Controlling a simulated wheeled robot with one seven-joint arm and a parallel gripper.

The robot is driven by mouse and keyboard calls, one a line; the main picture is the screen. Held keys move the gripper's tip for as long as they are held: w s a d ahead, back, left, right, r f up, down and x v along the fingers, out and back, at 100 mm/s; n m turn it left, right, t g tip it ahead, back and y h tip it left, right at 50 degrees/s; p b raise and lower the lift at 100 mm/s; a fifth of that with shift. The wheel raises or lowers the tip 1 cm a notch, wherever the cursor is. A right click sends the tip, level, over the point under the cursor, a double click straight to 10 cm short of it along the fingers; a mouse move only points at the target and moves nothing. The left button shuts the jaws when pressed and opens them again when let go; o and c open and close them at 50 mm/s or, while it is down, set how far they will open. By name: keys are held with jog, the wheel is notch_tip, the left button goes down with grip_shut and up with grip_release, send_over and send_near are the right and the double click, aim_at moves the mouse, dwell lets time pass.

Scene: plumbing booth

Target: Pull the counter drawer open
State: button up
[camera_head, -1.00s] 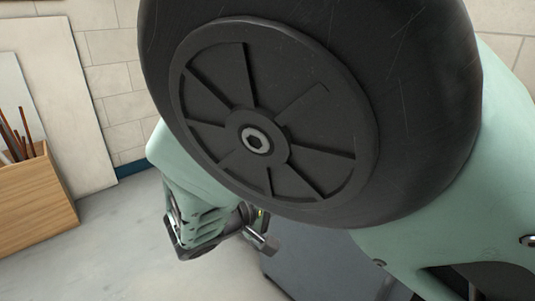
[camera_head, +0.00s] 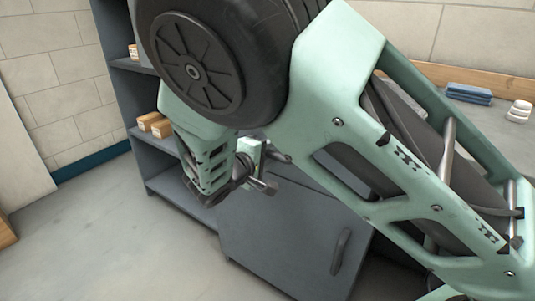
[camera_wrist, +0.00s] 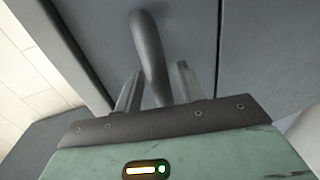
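The counter drawer's grey front (camera_wrist: 185,25) fills the upper middle of the wrist view. Its dark curved bar handle (camera_wrist: 150,50) stands out from it, and its lower end runs down between my fingers. My gripper (camera_wrist: 157,90) is open, one finger on each side of the handle, with a visible gap on the right. I cannot tell whether either finger touches it. In the head view my gripper (camera_head: 268,178) is at the upper front of the grey counter cabinet (camera_head: 270,235). My arm hides most of the drawer there.
A cabinet door handle (camera_head: 341,251) sits lower on the front. Open shelves (camera_head: 165,142) with small boxes (camera_head: 155,124) stand to the left. The worktop on the right holds blue folded items (camera_head: 468,94) and a white stack (camera_head: 519,111). The floor (camera_head: 110,230) at left is clear.

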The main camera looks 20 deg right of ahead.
jog(key=shift+c, duration=0.2)
grip_shut()
jog(key=f+p+v, duration=0.2)
jog(key=f+v, duration=0.1)
jog(key=v, duration=1.1)
jog(key=a+f+p+v, duration=0.1)
jog(key=f+p+v, duration=0.1)
jog(key=v, duration=1.2)
jog(key=shift+s+f+p, duration=0.3)
jog(key=shift+f+p, duration=0.1)
jog(key=shift+o, duration=0.2)
grip_release()
jog(key=v, duration=1.7)
jog(key=shift+a, duration=0.25)
jog(key=shift+s, duration=0.1)
